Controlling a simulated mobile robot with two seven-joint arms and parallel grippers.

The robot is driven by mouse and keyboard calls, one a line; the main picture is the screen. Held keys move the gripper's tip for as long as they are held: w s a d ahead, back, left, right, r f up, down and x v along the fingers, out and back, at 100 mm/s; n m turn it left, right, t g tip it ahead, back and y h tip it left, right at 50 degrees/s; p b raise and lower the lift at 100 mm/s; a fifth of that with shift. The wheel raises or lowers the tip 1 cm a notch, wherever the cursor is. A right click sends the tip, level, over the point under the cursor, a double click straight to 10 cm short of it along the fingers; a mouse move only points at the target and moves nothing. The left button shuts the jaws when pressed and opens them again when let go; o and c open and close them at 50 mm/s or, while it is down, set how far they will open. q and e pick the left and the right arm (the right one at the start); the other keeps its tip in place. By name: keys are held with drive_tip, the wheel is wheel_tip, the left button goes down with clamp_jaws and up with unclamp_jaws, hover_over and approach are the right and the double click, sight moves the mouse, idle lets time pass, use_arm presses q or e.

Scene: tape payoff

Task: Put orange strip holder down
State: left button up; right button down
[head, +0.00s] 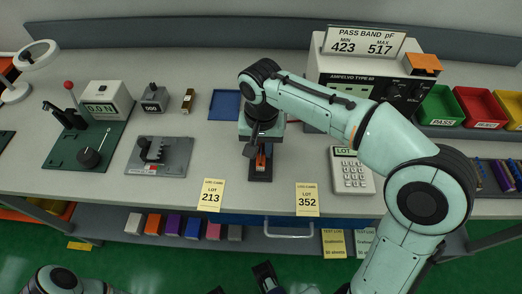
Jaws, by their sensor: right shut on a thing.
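My right arm reaches in from the right over the bench, and its gripper (262,150) points down near the bench's front middle. It is shut on the orange strip holder (261,162), of which only a small orange part shows below the fingers. The holder is at a dark narrow base (260,179) on the bench. I cannot tell whether the holder touches this base. My left gripper (265,275) is low at the bottom edge, in front of the bench and partly cut off; its jaw state is unclear.
A blue tray (224,105) lies behind and left of my right gripper. The LOT 213 card (211,195) and LOT 352 card (307,199) are at the front edge. A calculator-like keypad (351,175) stands right, a grey fixture (158,157) left. Bare bench lies between.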

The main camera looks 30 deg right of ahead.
drive_tip(key=shift+f, duration=0.65)
drive_tip(key=shift+f, duration=0.2)
drive_tip(key=c, duration=1)
unclamp_jaws()
drive_tip(key=shift+r, duration=0.15)
wheel_tip(320, 180, up, 11)
drive_tip(key=p, duration=0.3)
drive_tip(key=shift+r, duration=0.6)
